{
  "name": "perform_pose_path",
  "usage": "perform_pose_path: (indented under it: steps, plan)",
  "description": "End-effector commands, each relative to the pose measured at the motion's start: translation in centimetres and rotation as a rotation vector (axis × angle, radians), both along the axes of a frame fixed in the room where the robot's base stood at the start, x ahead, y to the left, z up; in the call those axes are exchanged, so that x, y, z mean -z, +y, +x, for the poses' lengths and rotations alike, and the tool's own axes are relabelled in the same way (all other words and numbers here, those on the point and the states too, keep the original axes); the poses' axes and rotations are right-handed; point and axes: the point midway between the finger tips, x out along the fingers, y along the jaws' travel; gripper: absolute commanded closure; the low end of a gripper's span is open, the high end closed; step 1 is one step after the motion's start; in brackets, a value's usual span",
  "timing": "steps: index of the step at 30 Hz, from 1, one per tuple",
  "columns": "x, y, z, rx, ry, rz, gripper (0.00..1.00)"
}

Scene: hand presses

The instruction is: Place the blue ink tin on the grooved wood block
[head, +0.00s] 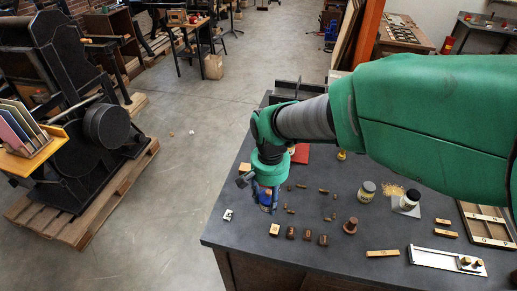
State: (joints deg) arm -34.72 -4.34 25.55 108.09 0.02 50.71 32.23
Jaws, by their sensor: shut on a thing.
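My gripper (264,204) points down over the left part of the dark worktop. It is shut on the blue ink tin (266,197), a small blue shape mostly hidden between the fingers. I cannot tell whether the tin touches the worktop. A small pale wood block (275,229) lies just in front of the gripper, and another (245,168) is behind it, partly hidden by my arm. A longer wood piece (383,253) lies near the front edge. Grooves are too small to make out, so I cannot tell which is the grooved wood block.
A small white piece (228,215) lies near the left edge.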

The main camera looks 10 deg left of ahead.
Motion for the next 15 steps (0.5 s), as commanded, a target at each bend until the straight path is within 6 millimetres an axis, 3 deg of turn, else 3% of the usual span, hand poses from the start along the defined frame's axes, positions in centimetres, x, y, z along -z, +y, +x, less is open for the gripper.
perform_pose_path:
  steps: [15]
  plan:
    - [-1.3,5.0,8.8,-0.047,-0.001,0.001,0.93]
